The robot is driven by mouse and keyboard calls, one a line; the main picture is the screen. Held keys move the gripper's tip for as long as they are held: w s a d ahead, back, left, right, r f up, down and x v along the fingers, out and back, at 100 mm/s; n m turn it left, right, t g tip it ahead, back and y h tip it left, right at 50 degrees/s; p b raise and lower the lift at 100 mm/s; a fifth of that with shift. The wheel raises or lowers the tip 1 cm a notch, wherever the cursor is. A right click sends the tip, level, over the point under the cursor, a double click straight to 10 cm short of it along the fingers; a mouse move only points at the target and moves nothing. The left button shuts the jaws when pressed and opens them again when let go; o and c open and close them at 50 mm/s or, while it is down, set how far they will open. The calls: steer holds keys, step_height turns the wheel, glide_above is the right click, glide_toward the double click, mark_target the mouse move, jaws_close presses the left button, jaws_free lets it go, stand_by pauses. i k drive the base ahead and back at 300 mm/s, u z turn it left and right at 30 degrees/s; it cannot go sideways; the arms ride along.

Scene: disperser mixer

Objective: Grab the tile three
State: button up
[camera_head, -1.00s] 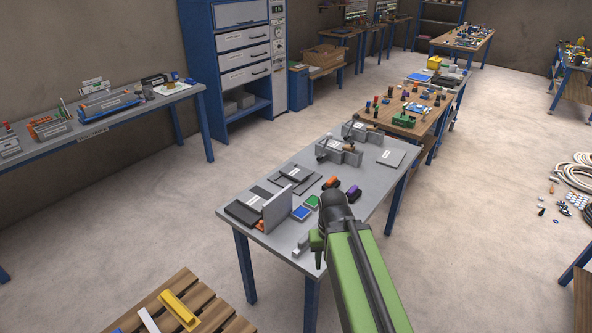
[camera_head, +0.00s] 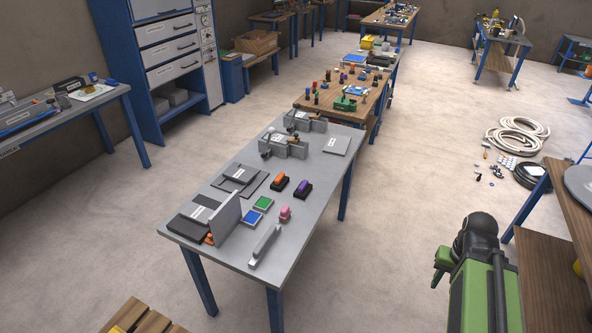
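No tile reads clearly as "three"; the labels are too small. On the grey table lie a blue square tile-like piece (camera_head: 252,217) and a green one (camera_head: 263,203), side by side. A grey flat plate (camera_head: 337,145) with a small label lies at the table's far right. Dark flat labelled plates (camera_head: 188,229) lie at the near left, partly behind an upright grey plate (camera_head: 225,217). My green arm (camera_head: 484,290) is at the lower right, apart from the table. A small green part with a dark tip (camera_head: 441,264) shows beside it; its fingers cannot be made out.
The grey table (camera_head: 305,200) also holds a pink piece (camera_head: 285,214), a long grey bar (camera_head: 265,245), orange-topped (camera_head: 279,182) and purple-topped (camera_head: 303,189) blocks and grey fixtures (camera_head: 283,146). A wooden table (camera_head: 525,265) stands close at right. Open floor (camera_head: 410,190) lies between.

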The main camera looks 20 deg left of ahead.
mark_target(233, 173)
steer(key=z, duration=0.3)
steer(key=i, duration=2.3)
steer(key=u, duration=5.1)
steer(key=i, duration=0.1)
steer(key=z, duration=2.65)
steer(key=k, duration=0.15)
steer(key=u, duration=1.1)
steer(key=i, duration=1)
steer(key=u, duration=0.3)
